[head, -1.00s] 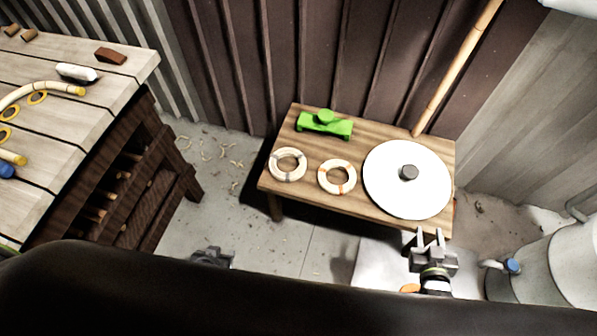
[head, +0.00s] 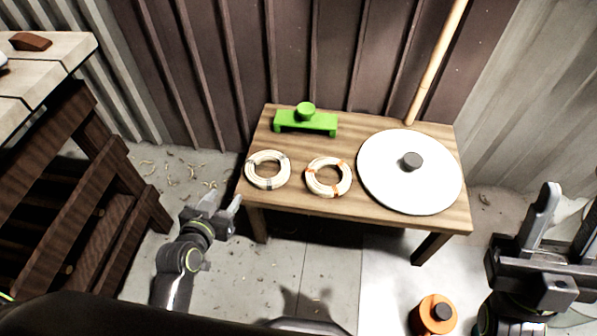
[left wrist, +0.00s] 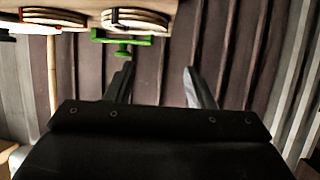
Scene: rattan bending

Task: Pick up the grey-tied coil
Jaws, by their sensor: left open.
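The grey-tied coil (head: 268,184), a pale ring with grey ties, lies flat at the left end of the low wooden table (head: 400,218). It also shows at the top of the left wrist view (left wrist: 140,20). The orange-tied coil (head: 328,190) lies just right of it, apart from it. My left gripper (head: 222,203) is open and empty, left of the table's front-left corner, apart from the coil. My right gripper (head: 567,220) is open and empty at the right edge of the head view, right of the table.
A green tool with a knob (head: 305,122) stands behind the coils. A white disc with a dark knob (head: 400,185) fills the table's right side. A pole (head: 437,60) leans on the wall. A wooden bench (head: 75,170) stands left. An orange round object (head: 436,315) is on the floor.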

